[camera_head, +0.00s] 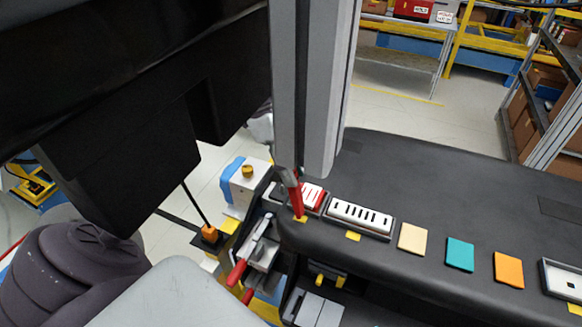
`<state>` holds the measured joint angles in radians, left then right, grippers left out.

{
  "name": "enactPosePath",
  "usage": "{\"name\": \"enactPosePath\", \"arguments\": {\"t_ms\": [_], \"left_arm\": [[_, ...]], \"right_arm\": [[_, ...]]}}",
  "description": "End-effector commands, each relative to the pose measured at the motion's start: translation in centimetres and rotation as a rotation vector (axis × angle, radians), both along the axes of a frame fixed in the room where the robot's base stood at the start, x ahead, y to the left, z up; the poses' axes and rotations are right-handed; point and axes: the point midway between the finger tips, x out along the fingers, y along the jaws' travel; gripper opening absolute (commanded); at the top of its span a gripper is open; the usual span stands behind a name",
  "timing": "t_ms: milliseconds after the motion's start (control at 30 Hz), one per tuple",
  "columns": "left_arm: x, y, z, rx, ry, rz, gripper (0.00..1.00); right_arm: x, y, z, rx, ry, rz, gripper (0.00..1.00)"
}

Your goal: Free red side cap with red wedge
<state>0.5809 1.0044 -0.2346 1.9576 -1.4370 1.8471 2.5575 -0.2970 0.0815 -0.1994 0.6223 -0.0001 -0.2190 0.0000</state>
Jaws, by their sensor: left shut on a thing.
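The red side cap (314,195) sits in a grey frame at the left end of the black dashboard top (440,180). Its left part is hidden. My left gripper (294,169) comes down from the top of the view and is shut on the red wedge (296,200). The wedge points down, with its lower end close to the left side of the cap. I cannot tell whether it touches the cap. My right gripper is not in view.
A white vent panel (360,217) lies right of the cap, then beige (412,238), teal (460,254) and orange (508,269) squares. Clamps with red handles (236,272) stand left of the dashboard, near a blue-white block (245,184). A shelf rack (550,95) stands behind at right.

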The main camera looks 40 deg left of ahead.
Motion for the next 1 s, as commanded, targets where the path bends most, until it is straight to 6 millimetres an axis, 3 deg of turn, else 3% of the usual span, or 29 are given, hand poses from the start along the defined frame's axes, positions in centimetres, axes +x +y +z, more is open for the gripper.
{"name": "enactPosePath", "arguments": {"t_ms": [1000], "left_arm": [[0.08,0.04,-0.91,0.002,-0.002,0.002,0.00]], "right_arm": [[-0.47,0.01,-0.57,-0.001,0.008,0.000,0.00]]}}
